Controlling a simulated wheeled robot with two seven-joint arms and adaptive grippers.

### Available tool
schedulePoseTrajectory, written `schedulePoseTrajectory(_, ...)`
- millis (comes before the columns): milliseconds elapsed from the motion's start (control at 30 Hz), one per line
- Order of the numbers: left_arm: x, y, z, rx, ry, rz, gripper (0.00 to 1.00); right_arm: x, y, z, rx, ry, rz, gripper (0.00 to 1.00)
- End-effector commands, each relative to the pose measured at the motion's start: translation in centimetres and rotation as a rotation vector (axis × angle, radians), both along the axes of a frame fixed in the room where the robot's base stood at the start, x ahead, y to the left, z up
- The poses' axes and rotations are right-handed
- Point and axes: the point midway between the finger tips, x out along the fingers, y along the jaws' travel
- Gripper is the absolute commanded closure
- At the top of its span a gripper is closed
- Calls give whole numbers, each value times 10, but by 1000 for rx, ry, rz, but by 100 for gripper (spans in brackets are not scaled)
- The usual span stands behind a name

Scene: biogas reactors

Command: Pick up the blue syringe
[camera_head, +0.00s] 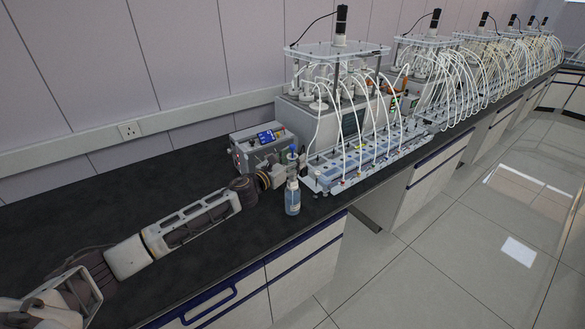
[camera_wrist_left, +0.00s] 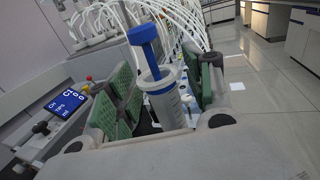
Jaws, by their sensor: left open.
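The blue syringe (camera_head: 293,149) stands upright near the front edge of the black bench, with its blue plunger on top. In the wrist view the syringe (camera_wrist_left: 145,38) has a blue plunger and a pale, translucent barrel. My left gripper (camera_head: 284,172) is at the syringe, reaching in from the left. Its green finger pads stand apart on either side of the barrel in the wrist view, and I cannot tell whether either one touches. A clear bottle (camera_head: 292,199) with bluish liquid shows directly below the syringe. My right gripper is not in view.
A grey control box (camera_head: 249,150) with a blue display stands just behind the gripper. A blue-and-white tubed rack (camera_head: 360,158) is close on the right, with a reactor unit (camera_head: 337,80) behind it. The black bench (camera_head: 120,200) is clear on the left.

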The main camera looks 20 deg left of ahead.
Motion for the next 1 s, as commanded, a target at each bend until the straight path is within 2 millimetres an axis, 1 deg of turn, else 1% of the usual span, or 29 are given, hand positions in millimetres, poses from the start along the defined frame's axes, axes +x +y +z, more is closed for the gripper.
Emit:
schedulePoseTrajectory(133,0,0,0,0,0,0,48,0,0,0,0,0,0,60)
schedulePoseTrajectory(433,0,0,0,0,0,0,86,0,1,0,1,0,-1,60)
schedulePoseTrajectory(767,0,0,1,0,0,0,87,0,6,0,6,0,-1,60)
schedulePoseTrajectory(1000,0,0,12,0,-2,-1,87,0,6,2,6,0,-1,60)
